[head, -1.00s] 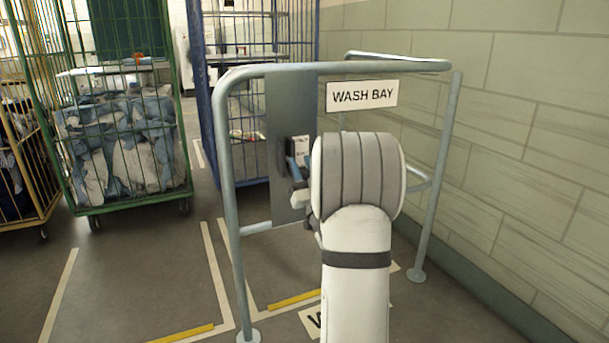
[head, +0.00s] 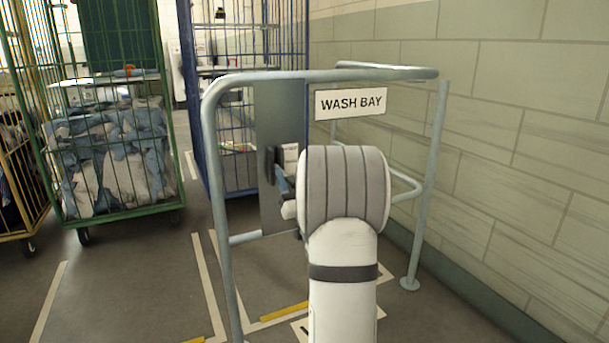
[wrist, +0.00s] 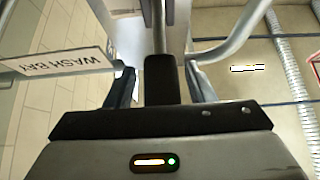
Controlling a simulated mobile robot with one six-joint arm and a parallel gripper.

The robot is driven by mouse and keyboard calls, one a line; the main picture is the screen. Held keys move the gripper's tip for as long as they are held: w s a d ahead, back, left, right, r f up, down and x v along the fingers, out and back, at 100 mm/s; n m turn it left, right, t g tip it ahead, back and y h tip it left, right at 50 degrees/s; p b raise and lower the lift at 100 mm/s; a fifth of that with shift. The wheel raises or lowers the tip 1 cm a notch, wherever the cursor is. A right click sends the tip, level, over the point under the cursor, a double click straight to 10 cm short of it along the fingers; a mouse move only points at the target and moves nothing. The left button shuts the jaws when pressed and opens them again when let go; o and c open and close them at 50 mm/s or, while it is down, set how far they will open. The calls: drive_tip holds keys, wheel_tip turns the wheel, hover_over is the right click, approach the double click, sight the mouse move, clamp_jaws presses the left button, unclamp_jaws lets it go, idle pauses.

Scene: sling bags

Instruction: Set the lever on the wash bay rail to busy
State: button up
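The wash bay rail (head: 330,76) is a grey tube frame with a flat grey panel (head: 278,105) and a WASH BAY sign (head: 351,103). A small white label (head: 290,157) shows on a dark mount on the panel, but I cannot read it. My gripper (head: 283,184) is at the panel, partly hidden by my own arm. In the wrist view my gripper (wrist: 160,88) is open, its fingers on either side of a dark lever grip (wrist: 161,80), with gaps visible on both sides. The lever's setting cannot be told, as my wrist hides it in the head view.
A blue cage trolley (head: 205,100) stands behind the rail, and a green one (head: 120,212) with laundry is at the left. A yellow trolley (head: 10,190) is at the left edge. A block wall (head: 520,150) runs along the right. Floor between is clear.

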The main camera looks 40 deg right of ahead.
drive_tip(key=p+v, duration=0.1)
drive_tip(key=v, duration=0.6)
drive_tip(key=shift+s+f, duration=0.25)
drive_tip(key=shift+s, duration=0.05)
idle(0.4)
